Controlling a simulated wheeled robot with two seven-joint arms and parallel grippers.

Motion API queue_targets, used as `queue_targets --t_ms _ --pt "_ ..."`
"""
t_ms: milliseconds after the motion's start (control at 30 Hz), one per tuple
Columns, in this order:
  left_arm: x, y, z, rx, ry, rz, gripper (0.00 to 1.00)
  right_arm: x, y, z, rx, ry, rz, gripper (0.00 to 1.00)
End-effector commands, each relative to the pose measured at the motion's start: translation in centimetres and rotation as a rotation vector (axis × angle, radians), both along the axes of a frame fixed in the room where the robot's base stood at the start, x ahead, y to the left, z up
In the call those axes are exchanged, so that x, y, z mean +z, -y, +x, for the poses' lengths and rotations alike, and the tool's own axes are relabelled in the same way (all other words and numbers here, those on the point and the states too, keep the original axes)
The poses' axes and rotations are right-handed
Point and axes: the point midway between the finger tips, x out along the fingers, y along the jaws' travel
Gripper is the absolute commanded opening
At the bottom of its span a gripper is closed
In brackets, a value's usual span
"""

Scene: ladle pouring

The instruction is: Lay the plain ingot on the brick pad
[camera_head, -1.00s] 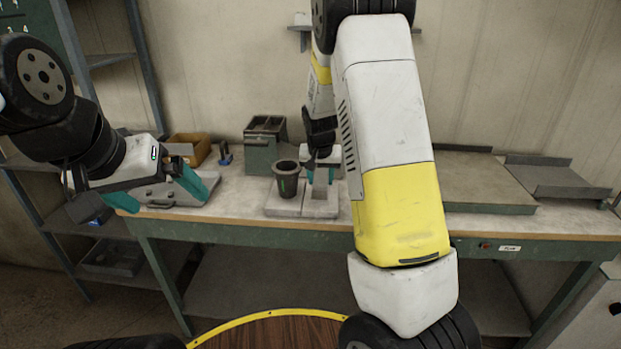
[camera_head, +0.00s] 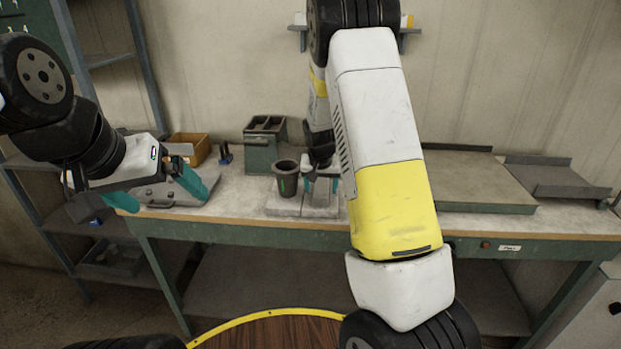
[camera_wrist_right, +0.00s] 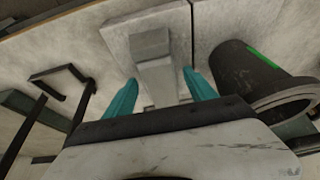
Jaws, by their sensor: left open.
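The plain ingot (camera_wrist_right: 152,47) is a light grey block in the right wrist view, between my right gripper's fingers, over the pale brick pad (camera_wrist_right: 120,38). In the head view the pad (camera_head: 284,206) shows as flat pale slabs on the bench. My right gripper (camera_head: 321,186) is low over it; its teal fingers in the wrist view (camera_wrist_right: 160,88) stand apart, with gaps on both sides of the ingot. Whether the ingot's underside touches the pad is hard to tell. My left gripper (camera_head: 158,194) is open and empty at the bench's left end.
A dark crucible (camera_head: 286,182) with a green mark stands on the pad close beside my right gripper, and also shows in the wrist view (camera_wrist_right: 250,72). A green-grey box (camera_head: 262,150) and an orange bin (camera_head: 192,146) stand behind. Wide trays (camera_head: 470,185) lie at the right.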

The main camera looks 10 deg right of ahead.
Motion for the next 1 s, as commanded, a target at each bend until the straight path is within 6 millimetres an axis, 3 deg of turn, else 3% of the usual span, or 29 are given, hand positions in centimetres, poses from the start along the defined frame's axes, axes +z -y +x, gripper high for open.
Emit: queue_targets --t_ms 267,700,1000 --pt "0.0 0.0 0.0 0.0 0.0 0.0 0.98 0.5 -0.1 -0.1 0.0 0.001 0.001 0.65" --pt "0.0 0.0 0.0 0.0 0.0 0.0 0.98 8.4 -1.0 -3.1 0.002 0.006 0.002 0.65" --pt "0.0 0.0 0.0 0.0 0.0 0.0 0.98 11.4 -1.3 -4.6 0.001 0.001 0.006 0.65"
